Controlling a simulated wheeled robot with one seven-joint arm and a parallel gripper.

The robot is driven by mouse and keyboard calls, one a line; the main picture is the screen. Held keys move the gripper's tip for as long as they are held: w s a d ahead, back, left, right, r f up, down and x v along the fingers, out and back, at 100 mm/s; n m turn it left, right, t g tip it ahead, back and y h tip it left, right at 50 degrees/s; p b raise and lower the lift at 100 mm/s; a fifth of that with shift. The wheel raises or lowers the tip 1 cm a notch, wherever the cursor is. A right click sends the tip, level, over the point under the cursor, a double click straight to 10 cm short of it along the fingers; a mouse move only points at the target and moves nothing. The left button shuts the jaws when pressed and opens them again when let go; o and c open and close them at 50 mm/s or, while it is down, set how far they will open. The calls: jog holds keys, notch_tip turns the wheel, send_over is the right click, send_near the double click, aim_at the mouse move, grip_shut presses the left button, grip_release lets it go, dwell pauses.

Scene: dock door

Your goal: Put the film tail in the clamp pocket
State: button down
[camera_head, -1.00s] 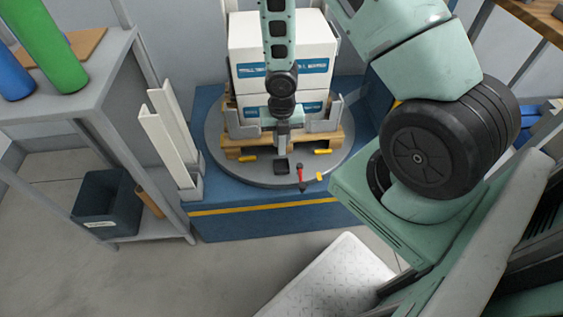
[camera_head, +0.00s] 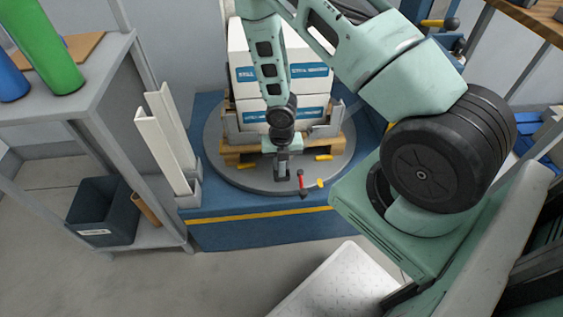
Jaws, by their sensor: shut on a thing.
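My gripper (camera_head: 282,175) points down over the front part of the grey round turntable (camera_head: 228,172), in front of the loaded pallet. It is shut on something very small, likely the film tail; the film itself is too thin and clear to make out. The stacked white cartons (camera_head: 312,78) with blue labels stand on the wooden pallet (camera_head: 232,157). The dark square piece on the turntable, perhaps the clamp pocket, is now hidden behind my gripper. A small red-handled lever (camera_head: 301,182) with a dark base stands just right of my gripper.
Yellow pieces (camera_head: 322,157) lie at the pallet's front. White upright profiles (camera_head: 163,140) stand left of the blue base (camera_head: 265,232). A grey shelf (camera_head: 100,75) with green and blue rolls and a dark bin (camera_head: 102,212) is at left.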

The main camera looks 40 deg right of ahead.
jog(key=c, duration=1.3)
grip_release()
jog(key=shift+f, duration=0.1)
notch_tip(320, 180, up, 12)
jog(key=p, duration=0.4)
jog(key=s+a+r+m, duration=0.2)
jog(key=a+r+m, duration=1)
jog(key=r, duration=0.4)
jog(key=s+a+r+m, duration=0.4)
jog(key=s+a+r, duration=0.1)
jog(key=s, duration=0.3)
jog(key=s+a+r+m, duration=0.5)
jog(key=s, duration=0.2)
jog(key=shift+s+a+m+y, duration=0.3)
jog(key=shift+s, duration=0.1)
